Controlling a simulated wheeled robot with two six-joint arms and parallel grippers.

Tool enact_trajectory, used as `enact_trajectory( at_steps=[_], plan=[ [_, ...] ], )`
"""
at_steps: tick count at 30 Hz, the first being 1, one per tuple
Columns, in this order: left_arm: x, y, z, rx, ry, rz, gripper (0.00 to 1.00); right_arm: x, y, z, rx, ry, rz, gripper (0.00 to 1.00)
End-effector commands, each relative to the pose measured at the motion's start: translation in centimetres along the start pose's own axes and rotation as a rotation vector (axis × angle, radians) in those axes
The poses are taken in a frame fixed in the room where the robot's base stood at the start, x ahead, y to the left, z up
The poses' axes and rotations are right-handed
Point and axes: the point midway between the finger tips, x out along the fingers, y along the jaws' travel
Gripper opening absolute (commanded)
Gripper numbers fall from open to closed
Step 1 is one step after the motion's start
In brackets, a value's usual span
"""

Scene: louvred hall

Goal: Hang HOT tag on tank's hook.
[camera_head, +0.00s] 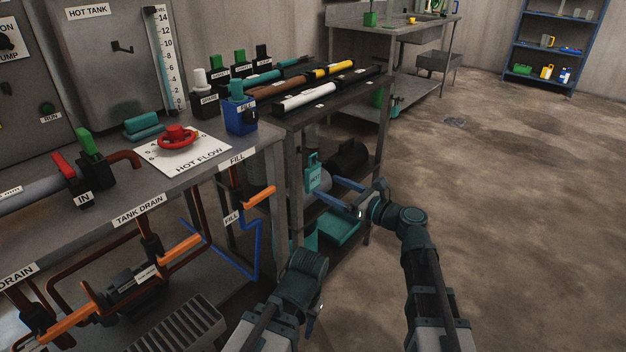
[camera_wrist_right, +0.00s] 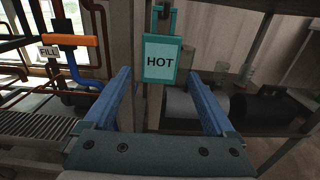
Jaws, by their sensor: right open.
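The teal-framed HOT tag (camera_head: 313,180) hangs upright at a post of the dark rack, and its HOT face also shows in the right wrist view (camera_wrist_right: 161,58). My right gripper (camera_head: 328,187) is open and empty in front of the tag. In the right wrist view its two blue fingers (camera_wrist_right: 160,78) point at the tag, one on each side, not closed on it. The hot tank (camera_head: 105,75) stands at the upper left, with a bare dark hook (camera_head: 122,47) on its front. My left gripper (camera_head: 316,316) is low at bottom centre, mostly hidden by its own wrist.
The bench (camera_head: 222,183) with the red valve wheel (camera_head: 178,137) and orange-handled pipes (camera_head: 259,197) lies left of the grippers. The rack's top (camera_head: 318,112) carries several coloured cylinders. A teal bin (camera_head: 338,230) sits on its lower shelf. Open floor (camera_head: 500,210) lies to the right.

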Motion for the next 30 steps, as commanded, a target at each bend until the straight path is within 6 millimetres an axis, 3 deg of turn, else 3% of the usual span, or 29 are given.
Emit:
enact_trajectory(
  at_steps=[6,13,30],
  plan=[
    [0.0,0.0,0.0,0.0,0.0,0.0,0.51,3.1,-0.1,0.0,-0.001,0.0,0.002,0.9],
    [0.0,0.0,0.0,0.0,0.0,0.0,0.51,5.3,0.0,0.0,-0.001,0.001,0.001,0.9],
    [0.0,0.0,0.0,0.0,0.0,0.0,0.51,6.2,0.0,0.0,-0.001,0.001,0.0,0.9]
  ],
)
